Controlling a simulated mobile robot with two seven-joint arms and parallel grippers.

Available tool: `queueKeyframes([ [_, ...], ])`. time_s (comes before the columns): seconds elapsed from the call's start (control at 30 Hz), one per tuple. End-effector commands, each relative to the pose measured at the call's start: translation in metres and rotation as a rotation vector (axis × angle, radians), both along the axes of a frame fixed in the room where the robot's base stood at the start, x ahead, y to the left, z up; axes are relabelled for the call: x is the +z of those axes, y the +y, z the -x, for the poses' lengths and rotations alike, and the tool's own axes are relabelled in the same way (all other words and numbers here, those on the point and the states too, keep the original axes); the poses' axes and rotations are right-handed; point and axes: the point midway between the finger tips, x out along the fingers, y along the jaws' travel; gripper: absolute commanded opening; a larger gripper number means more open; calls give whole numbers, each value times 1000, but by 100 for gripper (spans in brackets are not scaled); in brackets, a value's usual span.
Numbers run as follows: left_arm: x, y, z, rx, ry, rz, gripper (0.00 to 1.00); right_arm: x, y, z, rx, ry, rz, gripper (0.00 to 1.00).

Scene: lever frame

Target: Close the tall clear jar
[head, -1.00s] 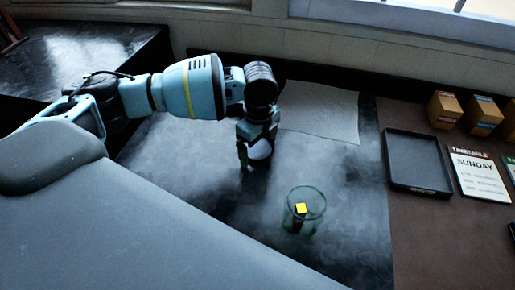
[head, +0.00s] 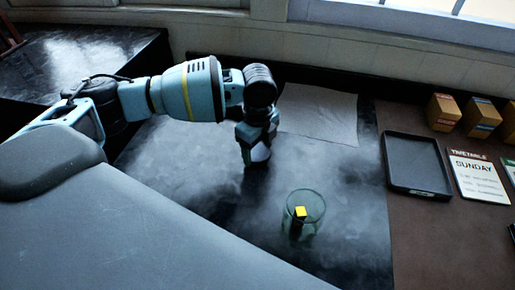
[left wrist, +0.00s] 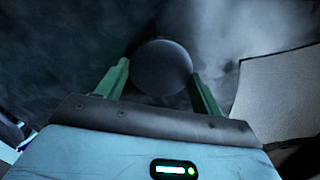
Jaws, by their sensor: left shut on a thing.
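The tall clear jar (head: 318,219) stands upright on the dark table, with its round mouth uncovered. A dark block with a yellow top (head: 300,213) shows inside it. My left gripper (head: 255,160) is behind and to the left of the jar in the head view, apart from it. In the left wrist view its green fingers (left wrist: 160,72) are shut on a round grey disc, which looks like a lid (left wrist: 161,68). The disc is mostly hidden by the gripper in the head view. My right gripper is not in view.
A pale sheet (head: 322,112) lies behind the jar. At the right are an empty black tray (head: 447,193), a timetable card (head: 478,178) and several small boxes (head: 443,112). The dark table around the jar is clear.

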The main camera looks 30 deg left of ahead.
Motion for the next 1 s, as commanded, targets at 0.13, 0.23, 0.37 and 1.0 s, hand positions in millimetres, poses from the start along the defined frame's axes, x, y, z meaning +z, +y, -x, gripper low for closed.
queueKeyframes([
  [0.13, 12, 0, 0, 0, -2, 0, 45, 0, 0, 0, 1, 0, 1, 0],
  [0.23, 25, 0, -1, 0, -3, 1, 45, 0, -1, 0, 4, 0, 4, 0],
  [0.37, 35, -1, 14, -4, 1, 0, 45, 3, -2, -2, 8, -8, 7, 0],
  [1.0, 47, -18, 142, -2, -1, -1, 45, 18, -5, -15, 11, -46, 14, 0],
])
